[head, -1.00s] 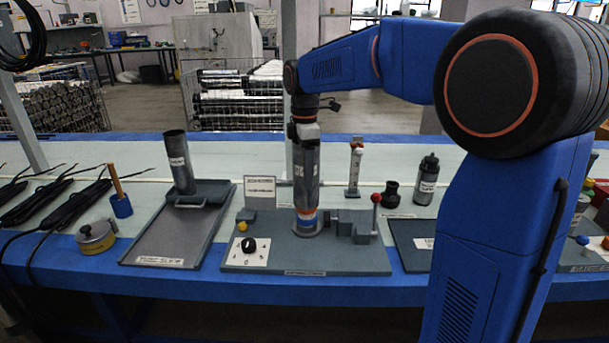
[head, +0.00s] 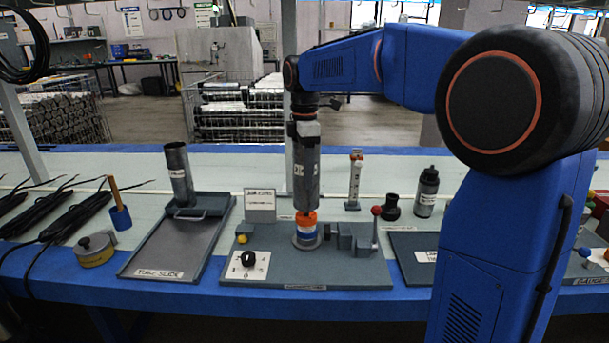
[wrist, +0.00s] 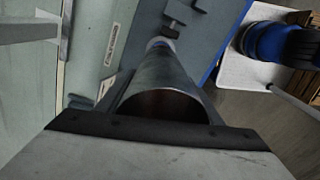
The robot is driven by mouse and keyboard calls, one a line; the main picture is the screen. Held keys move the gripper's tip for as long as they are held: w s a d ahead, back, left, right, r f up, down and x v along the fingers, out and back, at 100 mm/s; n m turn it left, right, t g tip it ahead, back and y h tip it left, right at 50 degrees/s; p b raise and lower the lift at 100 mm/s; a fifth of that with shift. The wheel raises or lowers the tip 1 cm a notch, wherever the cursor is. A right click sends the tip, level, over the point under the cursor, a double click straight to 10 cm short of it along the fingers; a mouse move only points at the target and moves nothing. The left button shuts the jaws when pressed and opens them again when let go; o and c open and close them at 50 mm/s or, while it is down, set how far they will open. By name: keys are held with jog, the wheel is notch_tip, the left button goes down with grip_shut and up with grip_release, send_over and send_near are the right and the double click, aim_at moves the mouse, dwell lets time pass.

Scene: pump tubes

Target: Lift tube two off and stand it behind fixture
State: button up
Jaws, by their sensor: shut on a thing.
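My gripper (head: 306,132) is shut on the upper end of a grey tube (head: 306,180), which hangs upright over the fixture (head: 345,268). The tube's lower end is at the top of an orange and blue piece (head: 305,222) standing on the fixture; I cannot tell whether they still touch. In the wrist view my gripper (wrist: 162,102) grips the tube (wrist: 165,75) near its open end, with the tube running away below. The tube's label is only partly readable. Another grey tube (head: 180,172) stands at the left on a tray.
The tray (head: 165,255) lies left of the fixture. Behind the fixture stand a white-and-red slim item (head: 355,178), a small black part (head: 392,206) and a dark bottle (head: 427,190). A red-knobbed lever (head: 376,225) rises at the fixture's right.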

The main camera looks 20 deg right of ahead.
notch_tip(320, 180, up, 8)
jog(key=shift+f, duration=0.15)
dwell(1.5)
dwell(0.3)
